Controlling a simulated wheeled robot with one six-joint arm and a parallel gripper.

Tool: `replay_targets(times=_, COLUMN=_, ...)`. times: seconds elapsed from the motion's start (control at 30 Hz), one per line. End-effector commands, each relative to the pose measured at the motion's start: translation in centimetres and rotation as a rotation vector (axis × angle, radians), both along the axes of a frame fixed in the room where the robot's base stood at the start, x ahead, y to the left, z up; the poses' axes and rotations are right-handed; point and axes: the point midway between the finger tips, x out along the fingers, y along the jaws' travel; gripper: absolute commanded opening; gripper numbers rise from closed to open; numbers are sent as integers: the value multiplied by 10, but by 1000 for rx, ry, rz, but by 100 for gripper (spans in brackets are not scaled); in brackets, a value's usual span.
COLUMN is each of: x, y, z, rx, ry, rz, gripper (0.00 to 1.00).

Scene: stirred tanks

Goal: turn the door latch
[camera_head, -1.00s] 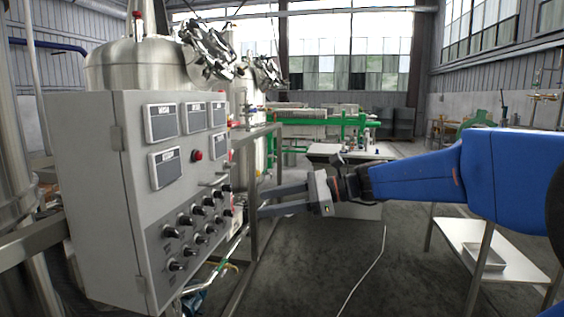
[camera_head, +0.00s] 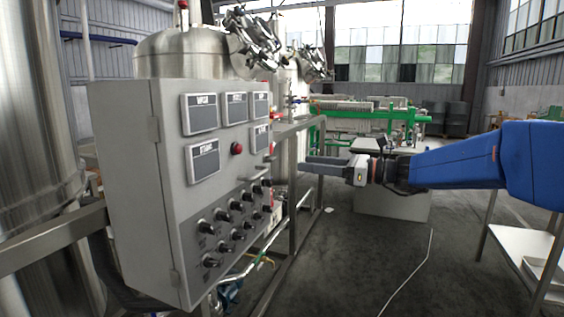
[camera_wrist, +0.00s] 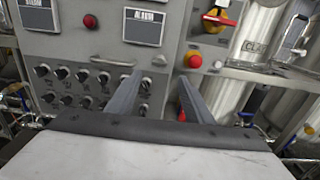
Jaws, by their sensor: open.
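The grey control cabinet (camera_head: 172,200) stands at the left with its door facing my gripper. On the door, a small metal latch (camera_wrist: 158,60) shows near the door's right edge in the wrist view, beside a horizontal bar handle (camera_wrist: 113,62). The bar handle also shows in the head view (camera_head: 257,178). My gripper (camera_head: 305,166) is open and empty, its fingers pointing left at the cabinet's right side. In the wrist view, the fingertips (camera_wrist: 160,78) spread on either side of and just below the latch. I see no contact with it.
Several black knobs (camera_head: 236,205) and a red button (camera_head: 236,149) sit on the door. Right of the door are a red-and-yellow switch (camera_wrist: 215,18) and another red button (camera_wrist: 193,60). Steel tanks (camera_head: 180,52) stand behind.

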Motion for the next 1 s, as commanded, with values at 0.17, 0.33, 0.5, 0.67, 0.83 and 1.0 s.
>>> replay_targets(times=0.17, x=10, y=29, z=0, rx=0, ry=0, rz=2, gripper=47)
replay_targets(times=0.33, x=19, y=54, z=0, rx=0, ry=0, rz=3, gripper=47)
replay_targets(times=0.5, x=27, y=75, z=0, rx=-1, ry=0, rz=1, gripper=47)
replay_targets(times=0.67, x=31, y=86, z=0, rx=0, ry=0, rz=0, gripper=47)
replay_targets(times=0.83, x=32, y=89, z=0, rx=0, ry=0, rz=-1, gripper=47)
replay_targets(times=1.0, x=32, y=89, z=0, rx=0, ry=0, rz=-1, gripper=47)
